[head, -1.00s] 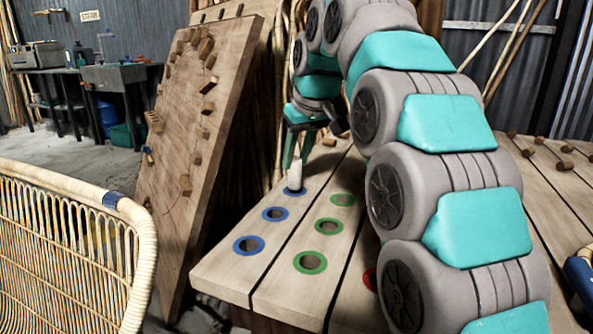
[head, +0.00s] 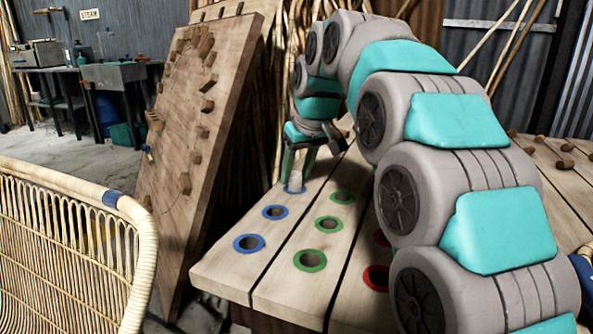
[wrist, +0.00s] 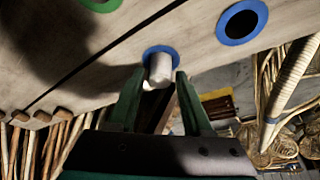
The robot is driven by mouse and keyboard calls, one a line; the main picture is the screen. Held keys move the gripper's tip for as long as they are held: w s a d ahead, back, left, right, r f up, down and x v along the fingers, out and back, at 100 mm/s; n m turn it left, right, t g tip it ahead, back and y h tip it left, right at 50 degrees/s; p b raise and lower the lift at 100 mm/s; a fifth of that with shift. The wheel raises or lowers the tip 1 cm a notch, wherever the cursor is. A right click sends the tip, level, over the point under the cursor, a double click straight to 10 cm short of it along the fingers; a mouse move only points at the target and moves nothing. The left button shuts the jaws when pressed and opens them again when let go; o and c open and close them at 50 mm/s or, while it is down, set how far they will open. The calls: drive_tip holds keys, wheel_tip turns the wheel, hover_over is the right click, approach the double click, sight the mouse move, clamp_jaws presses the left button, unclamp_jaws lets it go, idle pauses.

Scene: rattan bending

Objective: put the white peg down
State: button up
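The white peg (head: 296,183) stands in the far blue-ringed hole (head: 288,190) of the plank bench, with its upper part showing above the ring. In the wrist view the white peg (wrist: 159,70) shows between my fingertips, inside the blue ring (wrist: 147,52). My gripper (head: 297,172) points down over it. In the wrist view my gripper (wrist: 159,78) has its fingers spread, with a small gap visible on each side of the peg. How deep the peg sits is hidden.
Two empty blue-ringed holes (head: 249,244) and several green-ringed holes (head: 310,260) lie nearer on the bench. A red-ringed hole (head: 376,278) is partly behind my arm. A leaning pegged board (head: 190,150) stands left, with a rattan chair back (head: 75,230) in front.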

drive_tip(key=shift+o, duration=1)
drive_tip(key=shift+r, duration=0.2)
drive_tip(key=p+v, duration=0.1)
drive_tip(key=v, duration=1.1)
drive_tip(key=shift+p, duration=0.3)
drive_tip(key=shift+s+a, duration=0.1)
